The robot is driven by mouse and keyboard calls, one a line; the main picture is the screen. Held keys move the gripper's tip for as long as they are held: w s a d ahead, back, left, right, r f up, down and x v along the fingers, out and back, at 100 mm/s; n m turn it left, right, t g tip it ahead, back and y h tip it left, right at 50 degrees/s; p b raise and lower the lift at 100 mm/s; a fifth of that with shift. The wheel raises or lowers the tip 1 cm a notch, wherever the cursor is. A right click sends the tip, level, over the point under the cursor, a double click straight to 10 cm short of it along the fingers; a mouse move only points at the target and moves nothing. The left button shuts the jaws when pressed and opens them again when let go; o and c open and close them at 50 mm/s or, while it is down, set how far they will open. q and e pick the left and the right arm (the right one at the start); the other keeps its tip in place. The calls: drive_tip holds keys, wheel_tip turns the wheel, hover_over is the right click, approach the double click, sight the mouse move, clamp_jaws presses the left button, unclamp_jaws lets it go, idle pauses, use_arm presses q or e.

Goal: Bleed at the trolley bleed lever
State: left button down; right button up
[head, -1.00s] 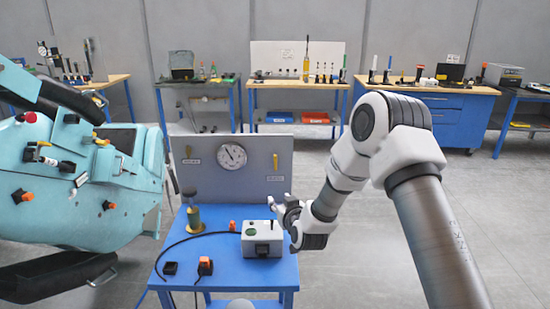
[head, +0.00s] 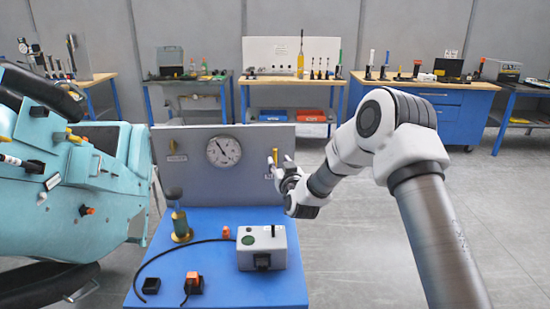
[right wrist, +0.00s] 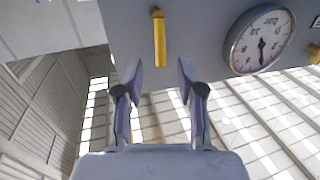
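The trolley is a blue table (head: 215,292) with an upright grey panel (head: 240,188) at its back. A yellow lever (head: 275,156), which I take as the bleed lever, is on the panel's right side, right of the round gauge (head: 223,151). My right gripper (head: 285,172) is at this lever in the head view, partly overlapping its area. In the right wrist view the gripper (right wrist: 160,75) is open and empty, and the yellow lever (right wrist: 159,38) lies beyond the fingertips, in line with the gap. The gauge (right wrist: 261,40) shows upside down there. My left gripper is not in view.
A grey box (head: 262,250), a brass-based device (head: 180,222) and a black cable (head: 165,252) are on the trolley. Floor to the right is open.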

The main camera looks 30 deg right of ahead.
sight(275, 154)
drive_tip(key=x, duration=0.2)
drive_tip(key=p+x, duration=0.1)
drive_tip(key=x, duration=0.1)
drive_tip(key=shift+w+r, duration=0.1)
drive_tip(key=shift+r, duration=0.25)
drive_tip(key=shift+w+d+f, duration=0.15)
drive_tip(key=shift+w+f, duration=0.05)
drive_tip(key=shift+w, duration=0.2)
drive_tip(key=shift+s+r, duration=0.1)
clamp_jaws()
